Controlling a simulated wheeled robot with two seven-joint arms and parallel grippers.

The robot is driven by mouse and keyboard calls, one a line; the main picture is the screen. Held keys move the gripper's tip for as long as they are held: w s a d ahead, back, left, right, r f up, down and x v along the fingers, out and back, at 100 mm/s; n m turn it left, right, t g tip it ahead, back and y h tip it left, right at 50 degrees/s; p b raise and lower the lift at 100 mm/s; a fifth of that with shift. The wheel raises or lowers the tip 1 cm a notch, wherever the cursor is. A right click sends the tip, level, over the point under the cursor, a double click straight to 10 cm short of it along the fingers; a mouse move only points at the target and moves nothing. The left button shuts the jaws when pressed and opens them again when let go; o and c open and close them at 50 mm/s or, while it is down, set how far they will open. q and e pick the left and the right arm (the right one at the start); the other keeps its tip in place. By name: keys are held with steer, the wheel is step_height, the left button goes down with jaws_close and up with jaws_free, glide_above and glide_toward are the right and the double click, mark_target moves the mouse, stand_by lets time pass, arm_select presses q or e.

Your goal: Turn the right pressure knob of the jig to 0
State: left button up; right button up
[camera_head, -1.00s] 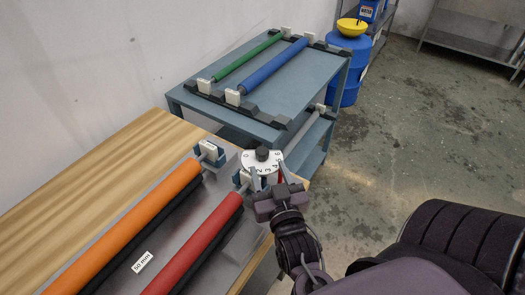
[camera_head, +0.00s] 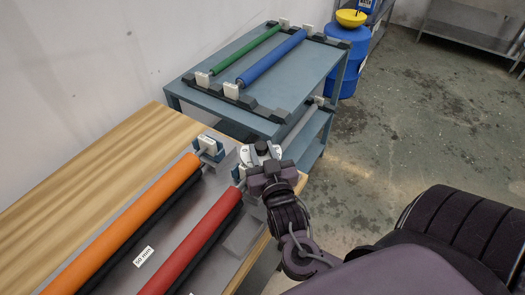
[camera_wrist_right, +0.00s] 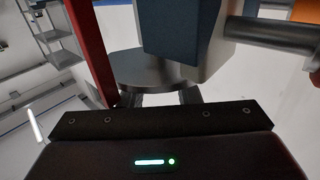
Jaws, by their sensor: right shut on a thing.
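The jig's right pressure knob (camera_head: 262,146) is a small black knob over a white dial (camera_head: 247,155) at the jig's far right corner. My right gripper (camera_head: 266,164) is at the knob from the front, shut on it, and covers most of the dial's numbers. I cannot read the knob's setting. In the right wrist view, the round dark grey knob (camera_wrist_right: 150,68) sits just beyond the gripper body, with the fingertips (camera_wrist_right: 158,98) at its sides. My left gripper is not in view.
An orange roller (camera_head: 130,225) and a red roller (camera_head: 195,240) lie on the grey jig on a wooden table (camera_head: 95,180). Behind is a blue-grey cart (camera_head: 225,98) with green and blue rollers. A blue barrel (camera_head: 348,55) stands beyond.

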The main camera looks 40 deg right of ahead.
steer(key=shift+n+y, duration=0.3)
steer(key=shift+y, duration=0.2)
